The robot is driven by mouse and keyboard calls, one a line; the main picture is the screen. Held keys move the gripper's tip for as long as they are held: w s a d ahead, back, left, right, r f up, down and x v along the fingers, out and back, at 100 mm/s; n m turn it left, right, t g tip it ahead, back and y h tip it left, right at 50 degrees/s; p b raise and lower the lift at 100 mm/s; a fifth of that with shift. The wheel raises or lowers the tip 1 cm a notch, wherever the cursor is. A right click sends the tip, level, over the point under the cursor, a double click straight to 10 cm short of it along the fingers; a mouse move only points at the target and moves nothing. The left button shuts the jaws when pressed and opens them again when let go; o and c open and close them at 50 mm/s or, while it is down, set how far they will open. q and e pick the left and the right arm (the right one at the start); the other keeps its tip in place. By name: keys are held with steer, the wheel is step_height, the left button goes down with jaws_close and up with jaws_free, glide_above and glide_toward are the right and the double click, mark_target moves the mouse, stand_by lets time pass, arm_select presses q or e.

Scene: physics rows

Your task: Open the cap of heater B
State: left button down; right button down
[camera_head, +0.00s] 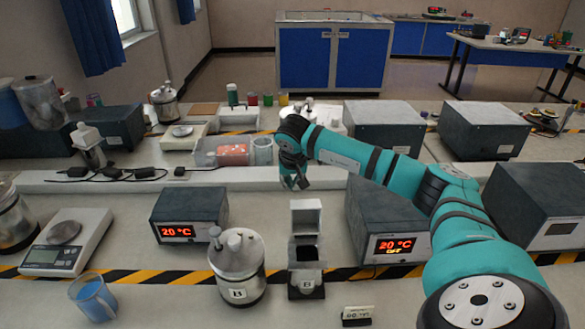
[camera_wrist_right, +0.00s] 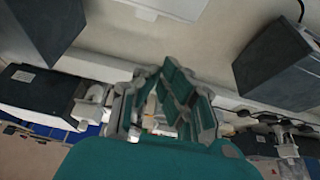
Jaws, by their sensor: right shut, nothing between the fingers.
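A small dark device with a B label (camera_head: 306,281) stands on the bench in the middle of the head view. A light grey square cap (camera_head: 305,216) stands upright at its back, and a dark recess shows below it, so it looks open. My right gripper (camera_head: 295,181) is behind and above it, pointing down, shut and empty, apart from the cap. The gripper also shows in the right wrist view (camera_wrist_right: 172,108). The device cannot be made out there. My left gripper is not in view.
A metal jar labelled B (camera_head: 238,270) stands just left of the device. Controller boxes (camera_head: 190,213) reading 20 °C stand on both sides. A blue beaker (camera_head: 93,298) and a scale (camera_head: 66,243) are at the left. A small display tag (camera_head: 357,316) lies in front.

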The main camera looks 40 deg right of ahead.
mark_target(305, 213)
steer(key=s+a+p, duration=0.2)
steer(key=shift+s+a, duration=0.2)
steer(key=shift+s, duration=0.2)
